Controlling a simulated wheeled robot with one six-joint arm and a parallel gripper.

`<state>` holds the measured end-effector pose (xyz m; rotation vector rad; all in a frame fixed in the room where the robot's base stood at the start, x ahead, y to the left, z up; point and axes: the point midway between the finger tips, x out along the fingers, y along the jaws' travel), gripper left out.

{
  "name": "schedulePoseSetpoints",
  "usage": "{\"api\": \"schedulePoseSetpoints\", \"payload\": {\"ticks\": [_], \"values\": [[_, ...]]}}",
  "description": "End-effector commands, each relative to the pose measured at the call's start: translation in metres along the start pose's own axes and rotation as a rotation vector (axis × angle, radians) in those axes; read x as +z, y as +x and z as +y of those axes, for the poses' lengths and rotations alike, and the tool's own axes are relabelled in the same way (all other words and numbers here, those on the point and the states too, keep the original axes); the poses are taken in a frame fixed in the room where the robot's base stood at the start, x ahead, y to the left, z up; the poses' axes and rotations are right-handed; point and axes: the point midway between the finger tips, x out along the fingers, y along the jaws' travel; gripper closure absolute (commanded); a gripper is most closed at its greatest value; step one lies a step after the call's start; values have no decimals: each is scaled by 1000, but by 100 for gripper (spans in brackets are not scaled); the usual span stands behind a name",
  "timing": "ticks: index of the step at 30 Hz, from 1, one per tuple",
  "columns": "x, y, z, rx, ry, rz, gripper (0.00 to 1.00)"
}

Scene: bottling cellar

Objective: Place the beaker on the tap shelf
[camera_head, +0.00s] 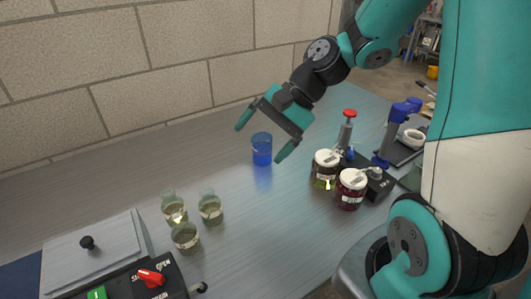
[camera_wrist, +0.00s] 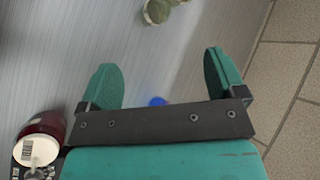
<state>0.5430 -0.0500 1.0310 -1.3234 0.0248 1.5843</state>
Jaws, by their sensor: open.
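A clear beaker with blue liquid (camera_head: 262,149) stands upright on the grey counter. My gripper (camera_head: 265,134) is open and empty, its two teal fingers spread wide; in the head view the beaker shows between the fingertips. In the wrist view, a small piece of the blue (camera_wrist: 158,101) shows between the open fingers (camera_wrist: 160,62), mostly hidden by the dark palm bar. The gripper appears above the beaker and not touching it. I cannot clearly pick out the tap shelf; a black fixture (camera_head: 377,187) stands behind the jars at right.
Several small glasses of yellowish liquid (camera_head: 186,237) stand at front left, by a grey lidded box (camera_head: 92,254) and a control panel (camera_head: 135,280). Two white-lidded jars (camera_head: 351,190), a red-topped device (camera_head: 347,127) and a blue-handled device (camera_head: 390,140) stand right. A block wall (camera_head: 150,60) backs the counter.

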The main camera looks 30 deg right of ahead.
Motion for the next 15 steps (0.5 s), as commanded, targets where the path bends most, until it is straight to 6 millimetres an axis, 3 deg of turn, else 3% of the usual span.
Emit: {"api": "schedulePoseSetpoints", "payload": {"ticks": [1, 6, 10, 15], "values": [[-36, -9, 14, -91, 224, 0, 11], [-116, -44, 60, -394, 819, -52, 11], [-150, -65, 92, -567, 1101, -111, 11], [-166, -74, 109, -667, 1248, -158, 11]]}}
